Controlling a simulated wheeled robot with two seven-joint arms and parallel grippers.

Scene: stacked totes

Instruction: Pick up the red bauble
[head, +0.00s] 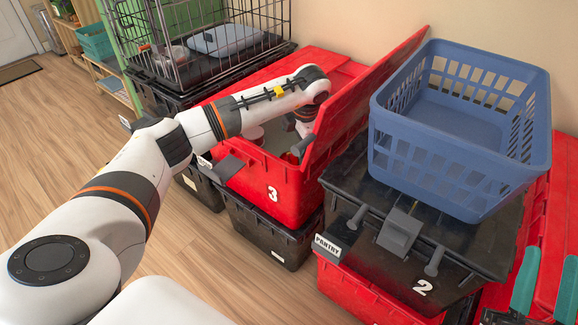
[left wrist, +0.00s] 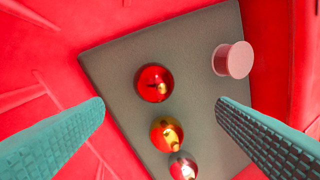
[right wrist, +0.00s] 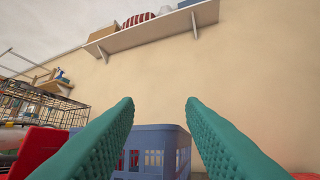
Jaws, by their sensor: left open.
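In the left wrist view a shiny red bauble (left wrist: 154,83) lies on the grey floor panel (left wrist: 110,60) inside the red tote numbered 3 (head: 262,188). In the head view the left fingers are hidden by the tote wall and wrist. My right gripper (head: 548,262) is open and empty at the far right.
A pink cylinder (left wrist: 233,60) lies near the baubles. The tote's raised red lid (head: 370,85) stands close beside my left wrist. A blue basket (head: 440,165) sits on black tote 2 (head: 400,262). A wire crate (head: 200,50) stands behind.

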